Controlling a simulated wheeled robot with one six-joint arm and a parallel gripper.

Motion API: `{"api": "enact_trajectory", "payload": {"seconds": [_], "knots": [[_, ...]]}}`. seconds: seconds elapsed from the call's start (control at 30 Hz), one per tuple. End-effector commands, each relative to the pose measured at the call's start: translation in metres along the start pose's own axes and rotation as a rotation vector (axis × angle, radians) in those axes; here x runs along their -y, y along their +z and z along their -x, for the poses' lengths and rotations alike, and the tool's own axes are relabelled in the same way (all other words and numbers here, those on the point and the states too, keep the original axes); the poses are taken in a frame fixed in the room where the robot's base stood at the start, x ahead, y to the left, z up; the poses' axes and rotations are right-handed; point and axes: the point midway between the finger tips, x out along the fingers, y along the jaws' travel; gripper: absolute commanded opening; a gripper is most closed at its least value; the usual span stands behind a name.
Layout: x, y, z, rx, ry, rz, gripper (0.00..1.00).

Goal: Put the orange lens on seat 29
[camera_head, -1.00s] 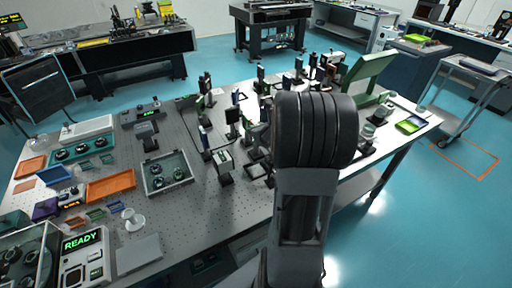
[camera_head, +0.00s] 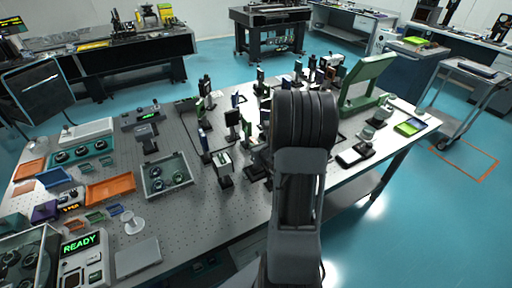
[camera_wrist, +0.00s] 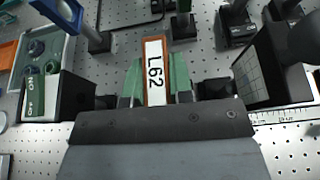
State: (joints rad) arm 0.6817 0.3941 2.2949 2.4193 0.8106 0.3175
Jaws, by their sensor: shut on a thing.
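In the wrist view my gripper (camera_wrist: 155,92) is shut on an orange-edged piece (camera_wrist: 154,48) with a white label reading L62, which I take to be the orange lens. The piece sits between the two green-padded fingers, over the perforated table top. Its lower end is hidden by the gripper body. In the head view my arm blocks the gripper and the held piece. I cannot read a number 29 on any seat.
Posts and mounts (camera_head: 232,122) crowd the table middle. A grey tray (camera_head: 150,188) with round parts stands left of them, and it shows in the wrist view (camera_wrist: 70,72). Dark blocks stand left (camera_wrist: 72,98) and right (camera_wrist: 262,70) of my gripper. Bare table (camera_head: 190,215) lies front-left.

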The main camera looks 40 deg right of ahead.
Motion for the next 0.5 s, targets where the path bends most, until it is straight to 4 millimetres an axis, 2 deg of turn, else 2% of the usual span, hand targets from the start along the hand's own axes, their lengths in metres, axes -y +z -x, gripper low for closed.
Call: {"api": "enact_trajectory", "payload": {"seconds": [0.2,0.23,0.5], "knots": [[0.0002,-0.0027,-0.0017,0.003,0.0,0.001,0.0],[0.0,-0.003,-0.0013,0.0,0.0,0.0,0.23],[0.0,-0.0024,-0.001,0.0,0.0,0.0,0.47]]}}
